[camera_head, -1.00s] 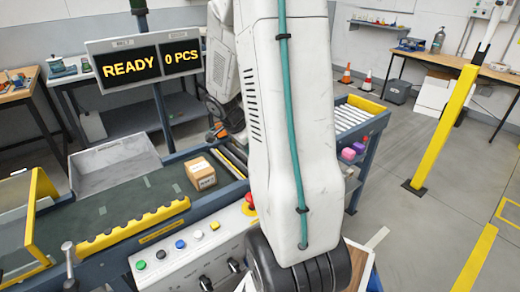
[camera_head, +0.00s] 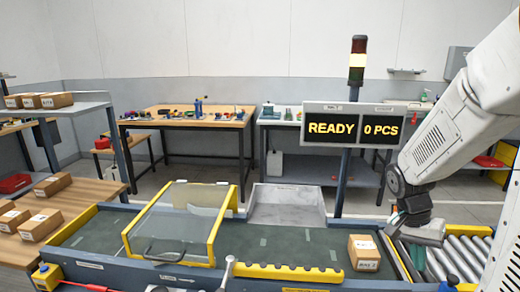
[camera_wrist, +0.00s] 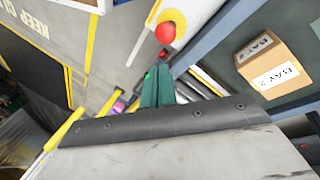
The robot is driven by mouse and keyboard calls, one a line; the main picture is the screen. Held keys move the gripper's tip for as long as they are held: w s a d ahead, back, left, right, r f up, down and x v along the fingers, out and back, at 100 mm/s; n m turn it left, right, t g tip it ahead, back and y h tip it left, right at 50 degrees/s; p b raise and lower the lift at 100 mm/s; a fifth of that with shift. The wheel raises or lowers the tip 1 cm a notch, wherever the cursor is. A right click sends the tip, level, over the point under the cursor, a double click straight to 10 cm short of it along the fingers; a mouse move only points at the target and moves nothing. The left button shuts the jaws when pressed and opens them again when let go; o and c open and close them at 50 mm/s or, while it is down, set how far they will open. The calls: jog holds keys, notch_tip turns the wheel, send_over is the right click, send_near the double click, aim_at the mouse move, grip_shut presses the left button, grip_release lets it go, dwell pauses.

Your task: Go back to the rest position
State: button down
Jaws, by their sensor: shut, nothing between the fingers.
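My gripper shows in the wrist view (camera_wrist: 157,88) as two dark green fingers side by side, shut with nothing between them. In the head view my arm comes in from the right. Its wrist end hangs over the right end of the conveyor, beside a cardboard box (camera_head: 364,253), and the fingertips are hard to make out there. The box sits upright on the dark belt (camera_head: 330,240). In the wrist view the box (camera_wrist: 272,62) shows a BAY label and lies to the right of the fingers, apart from them.
A roller section (camera_head: 455,262) lies under my wrist. A READY, 0 PCS display (camera_head: 353,127) stands behind the belt. Boxes sit on a left shelf (camera_head: 75,108). The wrist view shows a red button (camera_wrist: 166,32).

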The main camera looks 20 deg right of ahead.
jog(key=s+a+r+n+t, duration=0.1)
jog(key=s+a+r+n, duration=0.1)
jog(key=a+r+n, duration=0.2)
jog(key=s+a+r+n+t+y, duration=0.1)
jog(key=s+a+r+n+t, duration=0.1)
jog(key=a, duration=0.8)
jog(key=s+a+r+n+t+y, duration=0.1)
jog(key=s+a+r+n, duration=0.3)
jog(key=a+r+n, duration=0.2)
jog(key=shift+s+a+r+n, duration=0.25)
jog(key=shift+a+r+n, duration=0.15)
jog(key=shift+a+r, duration=0.5)
jog(key=shift+a+f, duration=0.1)
jog(key=shift+f, duration=0.1)
